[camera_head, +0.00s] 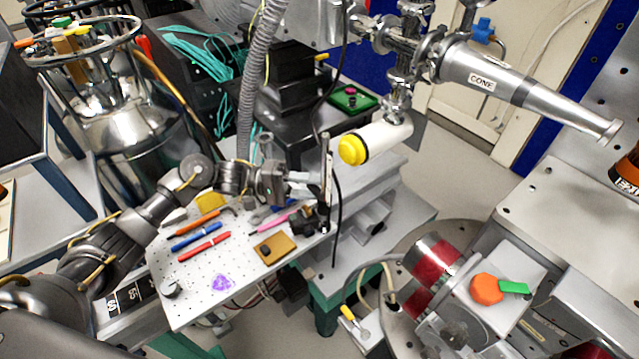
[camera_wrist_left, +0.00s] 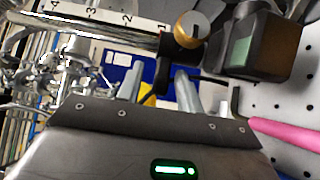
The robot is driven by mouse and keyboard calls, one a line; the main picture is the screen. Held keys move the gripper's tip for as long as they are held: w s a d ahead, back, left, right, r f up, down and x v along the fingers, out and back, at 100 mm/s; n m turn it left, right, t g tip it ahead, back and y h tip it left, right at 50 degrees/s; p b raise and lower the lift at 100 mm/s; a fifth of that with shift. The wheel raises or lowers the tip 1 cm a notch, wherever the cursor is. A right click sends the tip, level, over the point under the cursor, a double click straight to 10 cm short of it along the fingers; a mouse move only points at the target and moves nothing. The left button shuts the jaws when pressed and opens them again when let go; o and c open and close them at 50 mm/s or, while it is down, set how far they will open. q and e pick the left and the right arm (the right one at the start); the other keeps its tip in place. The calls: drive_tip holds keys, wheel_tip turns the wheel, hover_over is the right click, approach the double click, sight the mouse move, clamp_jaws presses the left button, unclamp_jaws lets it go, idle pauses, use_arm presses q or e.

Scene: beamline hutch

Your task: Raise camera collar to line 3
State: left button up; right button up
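A slim upright post (camera_head: 327,178) stands at the right edge of the perforated plate. In the left wrist view the post (camera_wrist_left: 95,32) runs sideways beside a white scale (camera_wrist_left: 105,14) with numbered lines. The dark collar (camera_wrist_left: 178,52), with a brass knob (camera_wrist_left: 191,28), sits on the post near the low-number end, around line 1. A dark camera (camera_wrist_left: 256,46) with a greenish face is beside it. My left gripper (camera_head: 300,177) is near the post; in the wrist view its fingers (camera_wrist_left: 160,84) are apart, with the collar's dark lower part between or just beyond them. Contact is unclear.
The perforated plate (camera_head: 190,285) holds coloured pens, a pink tool (camera_head: 277,222) and a brown block (camera_head: 275,248). A white cylinder with yellow cap (camera_head: 352,149) is right of the post. A black cable hangs close to the post.

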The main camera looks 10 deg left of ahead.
use_arm(q)
drive_tip(key=shift+w+d+f, duration=0.1)
drive_tip(key=shift+w+d, duration=0.05)
drive_tip(key=shift+d, duration=0.5)
drive_tip(key=shift+w+d, duration=0.1)
drive_tip(key=shift+d, duration=0.55)
drive_tip(key=shift+s, duration=0.1)
clamp_jaws()
